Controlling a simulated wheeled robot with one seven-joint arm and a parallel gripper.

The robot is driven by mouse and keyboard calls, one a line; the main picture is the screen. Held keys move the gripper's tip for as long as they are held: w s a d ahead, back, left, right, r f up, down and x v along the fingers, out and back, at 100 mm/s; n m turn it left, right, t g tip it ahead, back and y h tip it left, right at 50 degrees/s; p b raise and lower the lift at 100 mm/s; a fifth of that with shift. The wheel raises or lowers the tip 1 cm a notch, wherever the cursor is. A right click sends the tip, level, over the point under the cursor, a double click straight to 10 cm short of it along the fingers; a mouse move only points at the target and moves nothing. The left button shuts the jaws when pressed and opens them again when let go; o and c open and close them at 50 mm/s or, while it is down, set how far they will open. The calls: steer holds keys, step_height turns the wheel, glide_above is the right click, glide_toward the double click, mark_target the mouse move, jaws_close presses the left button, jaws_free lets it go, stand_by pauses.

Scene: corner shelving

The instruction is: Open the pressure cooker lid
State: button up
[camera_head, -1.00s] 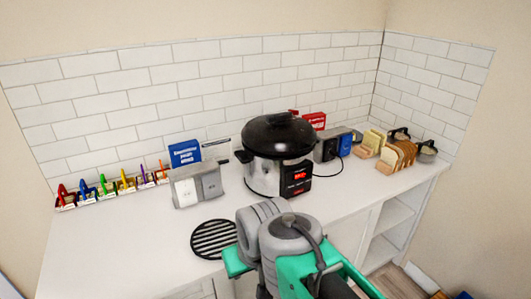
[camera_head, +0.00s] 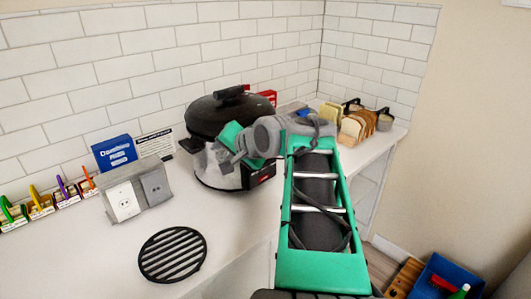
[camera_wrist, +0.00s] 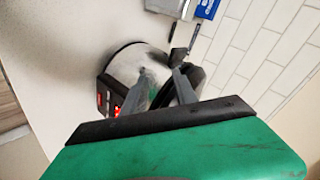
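The pressure cooker (camera_head: 208,168) stands on the white counter, silver-bodied. Its black domed lid (camera_head: 215,115) is on, with a dark handle (camera_head: 231,91) on top. My gripper (camera_head: 222,153) is in front of the cooker's body, below the lid's rim, and hides part of its front. In the wrist view the cooker (camera_wrist: 138,62) lies ahead, with its red lit panel (camera_wrist: 114,108) on the left and the dark lid (camera_wrist: 194,78) on the right, partly behind a finger. The two grey fingers of my gripper (camera_wrist: 160,88) are apart with nothing held; whether they touch the cooker is unclear.
A black round trivet (camera_head: 172,254) lies at the counter's front. A grey outlet box (camera_head: 138,194) and a blue box (camera_head: 115,152) stand left of the cooker. A bread rack (camera_head: 357,125) and pots stand right. A blue bin (camera_head: 447,277) is on the floor.

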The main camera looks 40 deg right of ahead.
steer(key=s+d+r+m+t+h+b, duration=0.1)
steer(key=s+d+m+t+b, duration=0.15)
steer(key=d, duration=0.55)
steer(key=s+d+r+m+t+h+b, duration=0.1)
steer(key=s+d+r+m+b, duration=0.1)
steer(key=d+m, duration=0.35)
steer(key=shift+n, duration=0.6)
steer(key=x, duration=0.3)
steer(key=d+x, duration=0.1)
steer(key=x, duration=0.3)
steer(key=shift+d+f, duration=0.1)
steer(key=shift+d, duration=0.1)
steer(key=shift+c, duration=0.5)
jaws_close()
